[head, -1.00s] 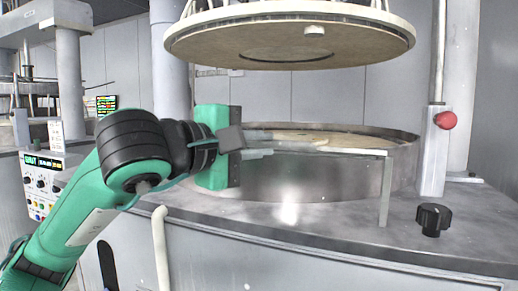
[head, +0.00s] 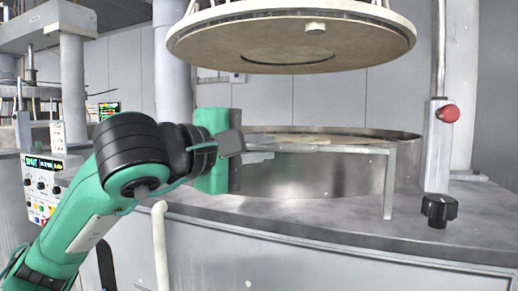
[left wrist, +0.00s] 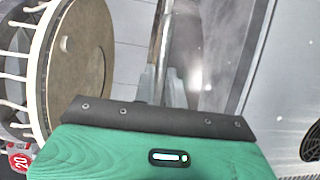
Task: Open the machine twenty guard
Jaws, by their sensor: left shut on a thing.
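The guard (head: 388,180) is a thin silver frame in front of the round steel basin, with a flat top rail and a leg down to the deck at its right end. My left gripper (head: 258,147) reaches in from the left and is shut on the left part of the guard's rail. In the left wrist view the gripper's fingers (left wrist: 158,88) are close together around a narrow metal bar. A red tag marked 20 (left wrist: 19,160) shows at the lower left there. The exact contact is partly hidden by the gripper body. My right gripper is not in view.
A large round upper platen (head: 290,40) hangs above the basin (head: 310,175). A red button (head: 448,113) on a post and a black knob (head: 439,210) stand at the right. A control panel (head: 43,190) is at the left. The front deck is mostly clear.

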